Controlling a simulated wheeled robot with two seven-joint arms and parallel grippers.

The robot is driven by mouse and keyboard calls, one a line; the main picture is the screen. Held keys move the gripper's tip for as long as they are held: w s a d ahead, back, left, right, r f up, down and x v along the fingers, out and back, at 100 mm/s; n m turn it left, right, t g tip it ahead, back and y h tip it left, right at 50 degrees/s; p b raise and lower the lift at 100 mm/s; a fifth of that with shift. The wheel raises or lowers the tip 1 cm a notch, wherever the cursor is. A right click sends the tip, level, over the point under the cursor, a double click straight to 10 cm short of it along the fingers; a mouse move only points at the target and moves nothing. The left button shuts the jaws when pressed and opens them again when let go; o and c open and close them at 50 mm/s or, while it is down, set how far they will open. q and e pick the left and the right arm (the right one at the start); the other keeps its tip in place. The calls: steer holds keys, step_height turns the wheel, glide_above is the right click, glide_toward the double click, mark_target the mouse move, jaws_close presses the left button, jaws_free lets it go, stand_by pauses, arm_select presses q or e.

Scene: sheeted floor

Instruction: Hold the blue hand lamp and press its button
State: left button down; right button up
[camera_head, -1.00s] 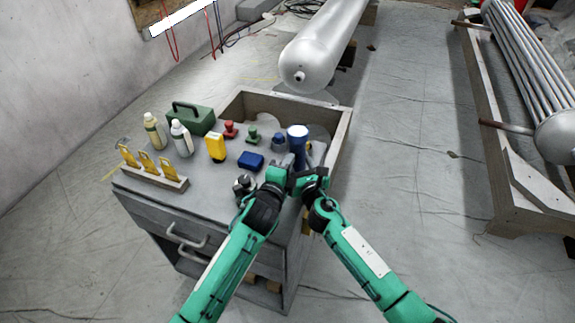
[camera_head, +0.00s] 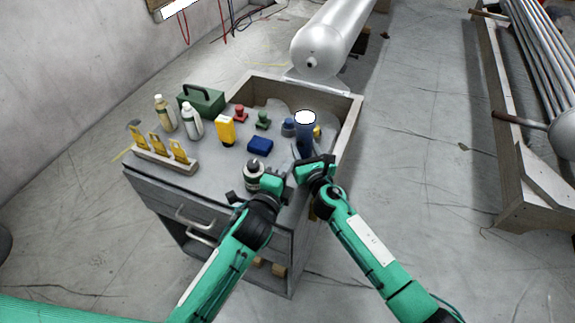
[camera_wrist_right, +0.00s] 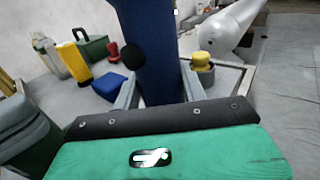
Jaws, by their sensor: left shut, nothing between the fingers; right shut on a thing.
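The blue hand lamp (camera_head: 306,135) stands upright with its white round top at the right side of the cabinet top. My right gripper (camera_head: 305,160) is shut on its lower body. In the right wrist view the lamp's blue body (camera_wrist_right: 158,45) fills the space between the fingers of my right gripper (camera_wrist_right: 158,92). A round black button (camera_wrist_right: 133,57) shows on the left side of the lamp there. My left gripper (camera_head: 284,172) is shut and empty, to the lower left of the lamp, apart from it.
On the cabinet top (camera_head: 215,172) stand a yellow item (camera_head: 226,131), a dark blue block (camera_head: 260,145), white bottles, a green toolbox (camera_head: 203,100) and a yellow-piece rack (camera_head: 165,160). A black-and-grey object (camera_head: 254,172) is close to my left gripper.

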steer(key=o, duration=1.1)
steer(key=shift+d+f, duration=0.1)
steer(key=shift+o, duration=0.2)
